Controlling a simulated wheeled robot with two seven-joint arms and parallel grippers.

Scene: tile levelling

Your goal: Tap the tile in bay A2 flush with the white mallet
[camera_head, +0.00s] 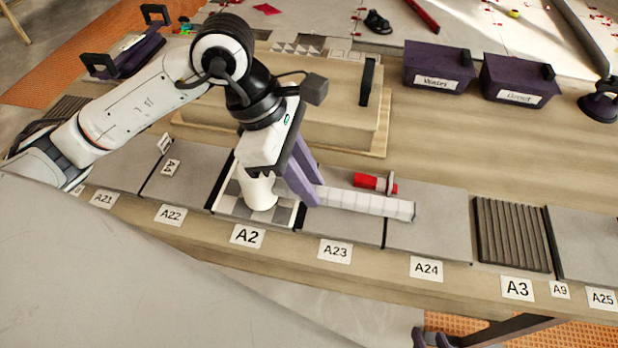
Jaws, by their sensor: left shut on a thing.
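Bay A2, marked by its label (246,236), holds a tile with a grey and white checker pattern (285,212). My left gripper (305,188) is shut on the white mallet, with its purple fingers around the handle near the head. The mallet's white head (262,193) stands upright over the A2 tile, low down; I cannot tell whether it touches. Its pale handle (370,204) extends right above A23 and A24. The head and gripper hide part of the tile, so its height against its neighbours is unclear. My right gripper is not in view.
Grey tiles lie at A22 (185,182) and A23 (345,225). A ribbed dark tile (512,235) lies at A3. A red tool (370,183) lies behind the handle. A raised wooden block (325,100) and two purple bins (438,70) (518,80) stand farther back.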

